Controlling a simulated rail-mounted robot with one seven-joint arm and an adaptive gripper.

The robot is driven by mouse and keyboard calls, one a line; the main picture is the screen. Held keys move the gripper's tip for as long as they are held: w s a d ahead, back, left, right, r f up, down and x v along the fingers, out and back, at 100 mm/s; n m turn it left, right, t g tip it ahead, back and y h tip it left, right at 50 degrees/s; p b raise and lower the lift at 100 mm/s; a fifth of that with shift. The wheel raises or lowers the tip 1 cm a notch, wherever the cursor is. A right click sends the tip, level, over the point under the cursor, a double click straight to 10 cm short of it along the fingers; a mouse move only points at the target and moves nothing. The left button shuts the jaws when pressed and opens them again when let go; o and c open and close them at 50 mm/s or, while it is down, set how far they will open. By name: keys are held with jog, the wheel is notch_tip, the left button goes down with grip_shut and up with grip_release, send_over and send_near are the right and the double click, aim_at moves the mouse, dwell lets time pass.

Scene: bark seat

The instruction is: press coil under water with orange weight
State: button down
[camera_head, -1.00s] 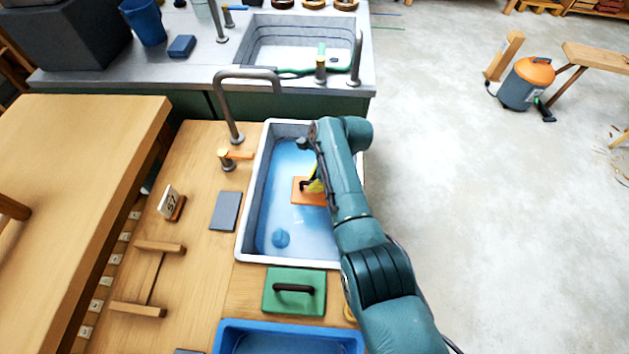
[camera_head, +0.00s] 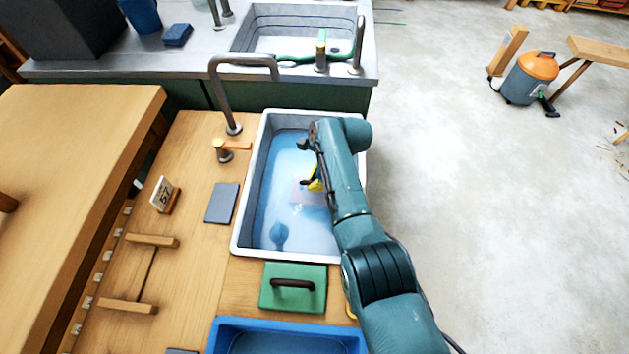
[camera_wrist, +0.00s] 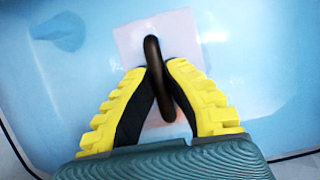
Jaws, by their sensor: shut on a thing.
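No coil can be made out; anything beneath the weight is hidden.
A dark blue round shape (camera_head: 279,236) shows in the sink's near left part. A green block with a dark handle (camera_head: 309,276) and a blue tub (camera_head: 225,338) stand nearer. A tall faucet (camera_head: 231,100) rises at the sink's far left. My arm covers the sink's right side.

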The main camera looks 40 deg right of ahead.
jog(key=shift+r, duration=0.1)
jog(key=c, duration=1.2)
grip_release()
jog(key=o, duration=0.6)
notch_tip(320, 180, up, 17)
jog(key=p, duration=1.7)
